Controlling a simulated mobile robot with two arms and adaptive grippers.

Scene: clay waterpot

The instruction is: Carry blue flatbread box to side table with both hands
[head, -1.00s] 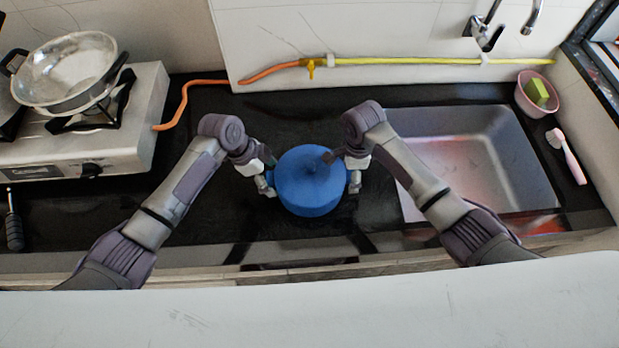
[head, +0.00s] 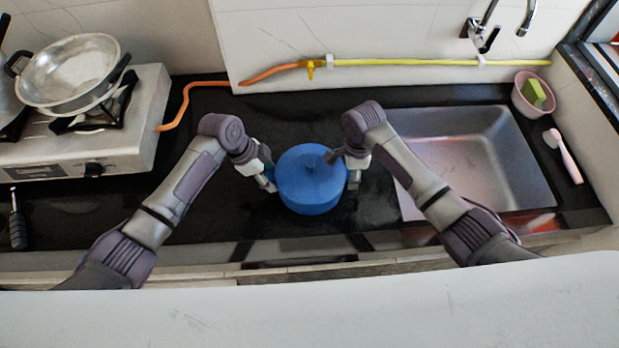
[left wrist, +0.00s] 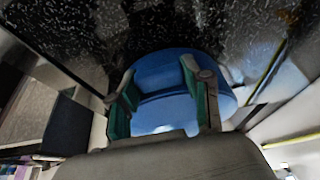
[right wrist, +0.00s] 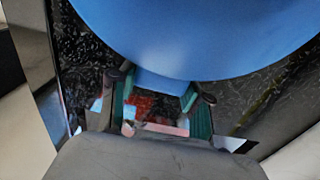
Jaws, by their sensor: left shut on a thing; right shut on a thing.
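The round blue flatbread box (head: 311,190) with its lid and knob is upright over the dark counter, left of the sink; whether it touches the counter I cannot tell. My left gripper (head: 268,182) is shut on its left side. In the left wrist view, the green-padded fingers (left wrist: 160,100) are on either side of a blue part of the box (left wrist: 170,65). My right gripper (head: 354,180) is shut on its right side. In the right wrist view, a blue tab of the box (right wrist: 160,83) sits between the fingers (right wrist: 157,100). I cannot identify a side table.
A gas stove (head: 75,145) with a metal pan (head: 70,72) stands at the left. The sink (head: 480,165) is at the right, with a pink bowl (head: 524,103) and a pink brush (head: 566,158) beyond it. A pale surface (head: 300,310) spans the foreground.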

